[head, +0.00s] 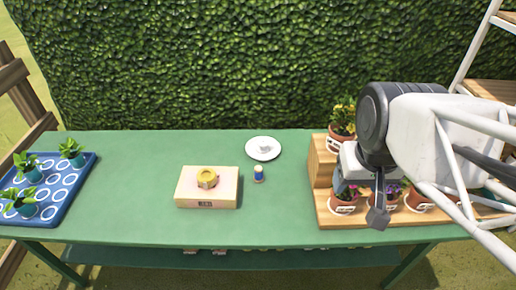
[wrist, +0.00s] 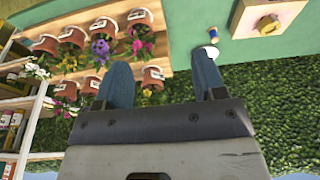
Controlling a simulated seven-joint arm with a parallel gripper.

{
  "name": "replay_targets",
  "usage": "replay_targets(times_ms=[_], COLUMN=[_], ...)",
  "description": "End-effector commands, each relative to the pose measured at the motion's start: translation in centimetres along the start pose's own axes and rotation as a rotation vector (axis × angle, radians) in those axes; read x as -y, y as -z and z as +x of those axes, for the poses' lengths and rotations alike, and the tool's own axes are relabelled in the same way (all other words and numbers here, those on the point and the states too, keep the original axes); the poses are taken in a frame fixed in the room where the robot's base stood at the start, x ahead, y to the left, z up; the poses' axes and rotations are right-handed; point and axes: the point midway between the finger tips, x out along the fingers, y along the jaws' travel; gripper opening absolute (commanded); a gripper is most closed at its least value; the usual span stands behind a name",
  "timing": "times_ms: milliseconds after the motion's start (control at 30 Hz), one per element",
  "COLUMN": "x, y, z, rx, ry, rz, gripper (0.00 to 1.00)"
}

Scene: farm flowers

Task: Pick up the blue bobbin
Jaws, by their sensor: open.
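The blue bobbin (head: 258,173) is small, with a pale top and blue middle, and stands upright on the green table (head: 130,195), between the wooden box and the white plate. It also shows near the top of the wrist view (wrist: 214,33), beyond the right finger. My gripper (head: 378,214) is to the right of the bobbin, in front of the potted flowers and apart from it. In the wrist view my gripper (wrist: 163,76) has its two blue-grey fingers spread, with nothing between them.
A white plate (head: 263,157) lies behind the bobbin. A pale box (head: 190,190) with a yellow knob-like piece (head: 206,178) stands left of it. Potted flowers (head: 343,205) fill a wooden stepped stand (head: 322,170) at right. A blue tray (head: 80,185) holds potted plants at left. A hedge (head: 210,65) stands behind.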

Motion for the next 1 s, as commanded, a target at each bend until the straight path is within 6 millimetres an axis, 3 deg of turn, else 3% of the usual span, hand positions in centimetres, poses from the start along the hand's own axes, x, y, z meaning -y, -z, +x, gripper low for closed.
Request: replay_targets(times_ms=[367,567,1000], x=[0.1,1.3,8.0], y=[0.1,0.7,5.2], z=[0.1,1.1,6.8], rx=[0.003,0.03,0.197], ry=[0.006,0.068,0.41], rz=[0.006,0.064,0.452], gripper=[0.58,0.58,0.58])
